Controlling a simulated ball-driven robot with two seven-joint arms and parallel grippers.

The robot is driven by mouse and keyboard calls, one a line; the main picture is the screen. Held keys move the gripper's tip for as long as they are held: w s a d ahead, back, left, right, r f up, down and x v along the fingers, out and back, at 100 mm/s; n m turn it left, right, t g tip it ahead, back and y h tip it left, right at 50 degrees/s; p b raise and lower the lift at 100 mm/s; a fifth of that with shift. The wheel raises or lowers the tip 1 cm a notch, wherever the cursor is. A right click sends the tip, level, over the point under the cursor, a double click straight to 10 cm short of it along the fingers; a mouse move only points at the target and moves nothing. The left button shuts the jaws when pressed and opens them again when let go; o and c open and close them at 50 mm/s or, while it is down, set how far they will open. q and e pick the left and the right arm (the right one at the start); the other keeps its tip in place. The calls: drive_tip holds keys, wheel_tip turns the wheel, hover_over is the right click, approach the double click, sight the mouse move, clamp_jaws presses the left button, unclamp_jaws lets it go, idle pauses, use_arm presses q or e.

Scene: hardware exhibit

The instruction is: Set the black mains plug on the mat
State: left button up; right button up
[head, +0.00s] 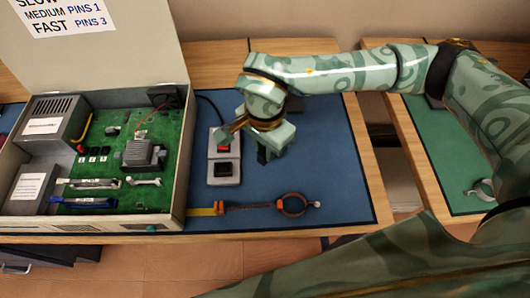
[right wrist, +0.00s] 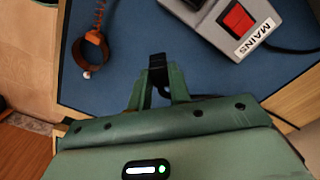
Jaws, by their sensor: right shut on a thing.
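The black mains plug (right wrist: 158,62) is between the fingertips of my right gripper (right wrist: 158,78), which is shut on it. The right gripper (head: 268,152) also shows in the head view, over the blue mat (head: 335,150) and just right of the grey mains box (head: 224,182). The gripper mostly hides the plug there. The mat (right wrist: 125,30) lies behind the plug in the right wrist view. I cannot tell whether the plug touches it. My left gripper is not in view.
The mains box has a red switch (head: 222,138) and a dark socket. An orange wrist strap (head: 293,204) lies along the mat's front edge. An open computer case (head: 180,150) stands at left. A green mat (head: 440,150) lies right, beyond a gap. The blue mat's right part is clear.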

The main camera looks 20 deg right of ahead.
drive_tip(key=shift+w+d+f, duration=0.2)
drive_tip(key=shift+w+f, duration=0.15)
drive_tip(key=shift+f, duration=0.25)
wheel_tip(320, 180, down, 4)
drive_tip(key=shift+w+r+b, duration=0.15)
drive_tip(key=shift+r+b, duration=0.1)
drive_tip(key=shift+b, duration=0.6)
drive_tip(key=shift+r, duration=0.15)
drive_tip(key=o, duration=0.7)
drive_tip(key=shift+o, duration=0.2)
wheel_tip(320, 180, up, 12)
drive_tip(key=p, duration=0.3)
